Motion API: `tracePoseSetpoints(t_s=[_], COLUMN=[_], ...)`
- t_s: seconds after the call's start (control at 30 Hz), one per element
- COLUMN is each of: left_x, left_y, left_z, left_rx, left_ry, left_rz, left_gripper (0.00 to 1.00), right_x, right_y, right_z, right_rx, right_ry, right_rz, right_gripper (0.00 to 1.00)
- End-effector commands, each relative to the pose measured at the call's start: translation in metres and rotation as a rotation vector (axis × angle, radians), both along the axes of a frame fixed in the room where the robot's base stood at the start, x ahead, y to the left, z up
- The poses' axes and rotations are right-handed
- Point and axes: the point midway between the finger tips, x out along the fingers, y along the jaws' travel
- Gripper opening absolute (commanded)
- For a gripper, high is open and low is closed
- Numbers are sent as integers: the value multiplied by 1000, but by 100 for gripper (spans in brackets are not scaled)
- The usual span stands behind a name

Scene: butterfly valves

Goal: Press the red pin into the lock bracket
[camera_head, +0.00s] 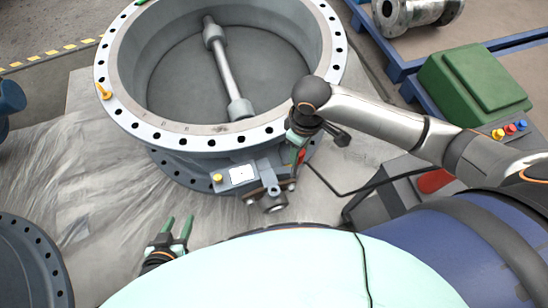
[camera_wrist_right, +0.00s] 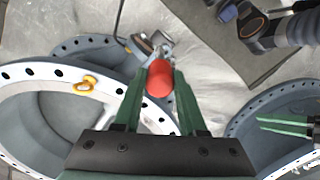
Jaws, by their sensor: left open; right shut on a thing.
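The red pin (camera_head: 301,156) is in my right gripper (camera_head: 298,148) at the front right of the valve flange. In the right wrist view, the red pin's rounded head (camera_wrist_right: 159,80) sits between the two green fingers of my right gripper (camera_wrist_right: 158,88). The pin's far end is hidden behind its head. The grey bracket (camera_head: 268,182) on the valve's front side is just left of and below the pin; I cannot tell whether the pin touches it. In the wrist view, the bracket area (camera_wrist_right: 143,46) shows beyond the pin. My left gripper (camera_head: 178,232) is open and empty, below left of the valve.
The large valve ring (camera_head: 118,120) stands on a grey sheet and carries a yellow eyebolt (camera_head: 104,92). A green box (camera_head: 470,85) and colored buttons (camera_head: 510,128) are at the right. A black cable runs right of the valve. Another dark flange (camera_head: 30,265) lies lower left.

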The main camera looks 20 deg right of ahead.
Motion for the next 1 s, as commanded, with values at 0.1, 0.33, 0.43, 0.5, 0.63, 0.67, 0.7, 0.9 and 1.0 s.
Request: tracePoseSetpoints(t_s=[0.1,0.33,0.43,0.5,0.63,0.67,0.7,0.9,1.0], left_x=[0,-2,-3,-3,-3,-3,-3,-4,-4], left_y=[0,0,0,0,0,0,0,-2,-5], left_z=[-9,-21,-25,-26,-28,-28,-30,-49,-61], left_rx=[0,0,0,0,0,0,0,0,-4], left_ry=[1,5,6,7,7,7,7,17,24], left_rz=[0,0,0,0,0,0,0,-3,-9], left_gripper=[50,50,50,50,50,50,50,50,50], right_x=[5,14,17,19,21,21,21,21,21], right_y=[16,40,47,51,54,55,55,55,55], right_z=[-25,-63,-74,-81,-87,-88,-90,-108,-120], right_rx=[8,8,4,1,-5,-5,-6,-6,-6], right_ry=[-5,-19,-26,-28,-32,-31,-32,-32,-31], right_rz=[286,827,1008,1106,1218,1232,1245,1255,1254], right_gripper=[0,0,0,0,0,0,0,0,0])
